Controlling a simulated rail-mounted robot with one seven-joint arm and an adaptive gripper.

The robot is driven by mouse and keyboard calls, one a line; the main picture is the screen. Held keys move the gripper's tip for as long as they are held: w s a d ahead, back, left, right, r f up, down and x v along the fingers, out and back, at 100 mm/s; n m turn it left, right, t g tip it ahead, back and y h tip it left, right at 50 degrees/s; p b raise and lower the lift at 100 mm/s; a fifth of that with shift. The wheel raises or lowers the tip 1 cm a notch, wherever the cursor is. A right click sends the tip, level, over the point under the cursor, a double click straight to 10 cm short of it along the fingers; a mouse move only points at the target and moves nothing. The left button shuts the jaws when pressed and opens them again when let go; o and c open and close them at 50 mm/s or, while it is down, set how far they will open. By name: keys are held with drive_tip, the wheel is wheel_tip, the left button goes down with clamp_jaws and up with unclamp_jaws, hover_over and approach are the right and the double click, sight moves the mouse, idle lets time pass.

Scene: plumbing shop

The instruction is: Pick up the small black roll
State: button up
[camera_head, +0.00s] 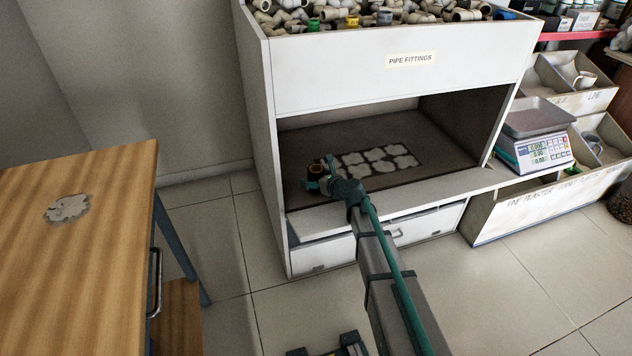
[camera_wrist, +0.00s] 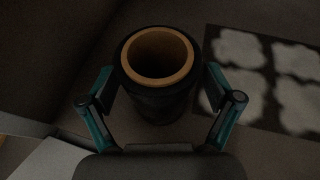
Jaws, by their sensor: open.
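The small black roll (camera_wrist: 159,98) stands upright in the wrist view, with a tan cardboard core ring (camera_wrist: 186,74) at its top. In the head view the roll (camera_head: 316,171) is small, at the left inside the shelf opening of the white cabinet. My gripper (camera_wrist: 158,93) is open, with one teal finger on each side of the roll. I cannot tell whether the fingers touch it.
A patterned mat (camera_head: 411,177) lies on the shelf right of the roll. The cabinet's side wall (camera_head: 262,140) is close on the left. Above the opening is a bin full of pipe fittings (camera_head: 377,17). A wooden table (camera_head: 100,230) stands at the left, a scale (camera_head: 541,154) at the right.

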drive_tip(key=c, duration=1.4)
drive_tip(key=shift+r, duration=0.15)
